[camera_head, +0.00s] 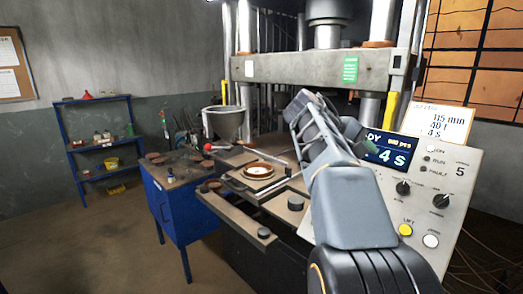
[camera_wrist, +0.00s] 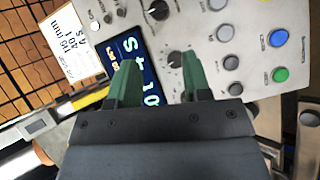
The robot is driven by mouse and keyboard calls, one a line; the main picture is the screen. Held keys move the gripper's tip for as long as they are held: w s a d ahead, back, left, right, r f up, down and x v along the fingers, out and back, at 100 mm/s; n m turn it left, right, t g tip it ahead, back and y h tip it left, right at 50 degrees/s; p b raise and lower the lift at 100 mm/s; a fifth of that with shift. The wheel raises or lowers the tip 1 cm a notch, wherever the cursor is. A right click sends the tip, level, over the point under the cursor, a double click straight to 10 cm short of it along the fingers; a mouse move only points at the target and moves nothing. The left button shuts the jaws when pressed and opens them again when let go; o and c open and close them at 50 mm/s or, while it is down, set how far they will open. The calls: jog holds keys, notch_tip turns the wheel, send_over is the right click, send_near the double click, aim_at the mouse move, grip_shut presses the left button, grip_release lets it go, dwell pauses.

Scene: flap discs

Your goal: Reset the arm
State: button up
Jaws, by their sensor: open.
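My arm rises from the bottom of the head view, in front of the press and its control panel (camera_head: 440,190). My gripper (camera_wrist: 158,75) shows in the wrist view with two green fingers standing apart and nothing between them. Behind the fingers are the panel's lit display (camera_wrist: 140,50), knobs and buttons. In the head view the gripper (camera_head: 352,130) is partly hidden by my own wrist, and its fingers are hard to make out near the display.
The press bed holds a round disc (camera_head: 258,170) on a plate at centre. A metal hopper (camera_head: 223,122) stands behind it. A blue table (camera_head: 185,205) with several brown discs is at left. A blue shelf (camera_head: 92,145) stands by the wall. The floor at lower left is clear.

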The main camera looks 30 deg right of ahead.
jog(key=w+a+f+t+y, duration=0.2)
jog(key=w+a+f+t, duration=0.1)
jog(key=f, duration=0.4)
jog(key=w+a+f+t+y, duration=0.1)
jog(key=w+a+f+t, duration=0.2)
jog(key=f, duration=0.4)
jog(key=s+a+f+n+t+y, duration=0.1)
jog(key=s+a+f+y, duration=0.2)
jog(key=a+f, duration=0.4)
jog(key=s+a+f+t+y, duration=0.1)
jog(key=s+a+f+y, duration=0.2)
jog(key=a, duration=1.2)
notch_tip(320, 180, down, 4)
jog(key=shift+s+a+r+n+y, duration=0.15)
jog(key=shift+s+n+y, duration=0.25)
jog(key=shift+s, duration=0.65)
